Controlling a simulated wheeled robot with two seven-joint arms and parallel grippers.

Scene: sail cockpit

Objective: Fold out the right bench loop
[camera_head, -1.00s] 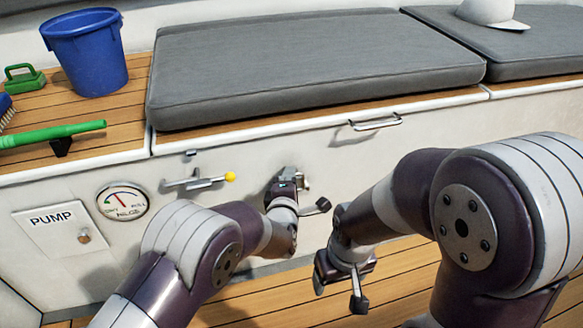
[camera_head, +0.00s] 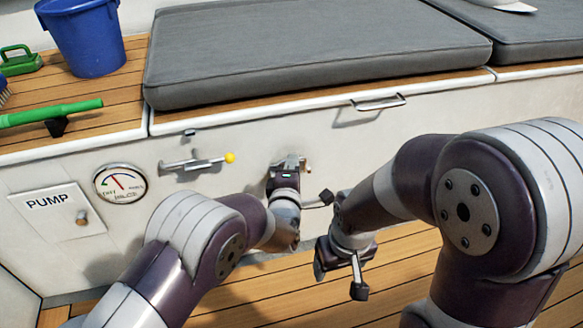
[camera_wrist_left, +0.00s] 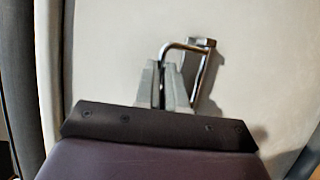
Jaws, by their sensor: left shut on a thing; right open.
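The right bench loop is a bent metal loop (camera_wrist_left: 204,70) on the white bench front, seen in the left wrist view. In the head view my left gripper (camera_head: 290,162) is at the bench front, right of the yellow-tipped latch, and mostly hides the loop. In the left wrist view my left gripper (camera_wrist_left: 168,88) is shut on one leg of the loop. The other leg and its mount on the wall stay visible. My right gripper (camera_head: 340,275) is open and empty, low over the wooden floor, away from the bench front.
A latch with a yellow knob (camera_head: 230,157) is left of my left gripper. A metal handle (camera_head: 378,103) is above right. The bilge gauge (camera_head: 120,183) and pump panel (camera_head: 55,212) are further left. Grey cushions (camera_head: 310,50), a blue bucket (camera_head: 84,35) and a green-handled tool (camera_head: 50,113) lie on top.

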